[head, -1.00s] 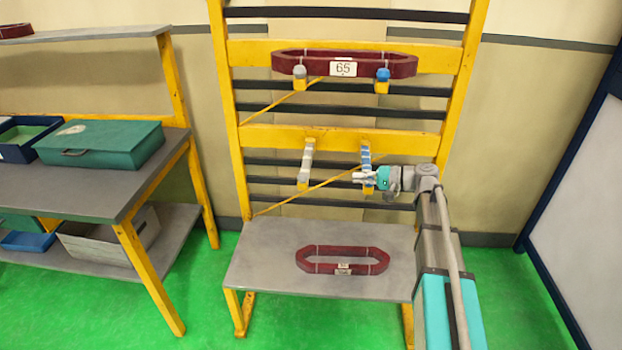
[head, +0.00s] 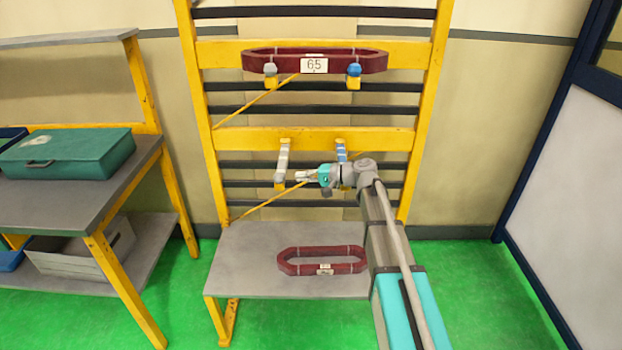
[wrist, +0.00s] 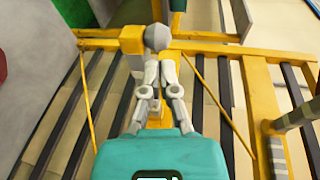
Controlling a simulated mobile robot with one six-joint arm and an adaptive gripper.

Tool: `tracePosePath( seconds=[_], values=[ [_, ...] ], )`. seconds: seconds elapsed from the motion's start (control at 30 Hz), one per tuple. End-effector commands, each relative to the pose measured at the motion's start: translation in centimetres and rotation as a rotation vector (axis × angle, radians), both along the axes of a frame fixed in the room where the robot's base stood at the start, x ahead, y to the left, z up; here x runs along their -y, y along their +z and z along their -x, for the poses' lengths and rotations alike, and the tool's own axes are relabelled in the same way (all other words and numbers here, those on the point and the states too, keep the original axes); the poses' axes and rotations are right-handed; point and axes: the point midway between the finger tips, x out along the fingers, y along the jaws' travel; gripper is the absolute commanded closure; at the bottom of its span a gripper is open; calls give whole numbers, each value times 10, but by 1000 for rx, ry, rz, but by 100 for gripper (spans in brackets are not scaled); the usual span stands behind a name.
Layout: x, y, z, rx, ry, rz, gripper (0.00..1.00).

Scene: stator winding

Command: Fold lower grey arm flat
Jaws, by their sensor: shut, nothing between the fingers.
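The lower grey arm (head: 282,162) juts out from the rack's middle yellow beam, with a yellow piece at its outer end. My gripper (head: 298,176) is just to its right, with its fingers pointing left. In the wrist view, the fingers of my gripper (wrist: 154,62) are shut and empty. A grey ball end (wrist: 157,37) with a yellow block, apparently the lower grey arm's, is straight ahead of the fingertips. I cannot tell if they touch. The lower blue arm (head: 341,150) also juts out, partly hidden behind my wrist.
A red coil (head: 378,61) marked 65 rests on the upper arms. Another red coil (head: 322,252) lies on the grey bench (head: 240,260) below. A yellow diagonal strip (head: 265,206) crosses the rack behind. A worktable with a green case (head: 66,151) stands at left.

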Motion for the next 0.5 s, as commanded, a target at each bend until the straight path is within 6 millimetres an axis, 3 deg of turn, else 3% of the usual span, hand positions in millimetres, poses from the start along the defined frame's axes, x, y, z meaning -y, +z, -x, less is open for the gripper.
tracePosePath(
  seconds=[0.2,0.5],
  values=[
    [-25,-6,-7,0,0,0,100],
    [-36,-7,-9,0,0,0,100]
  ],
)
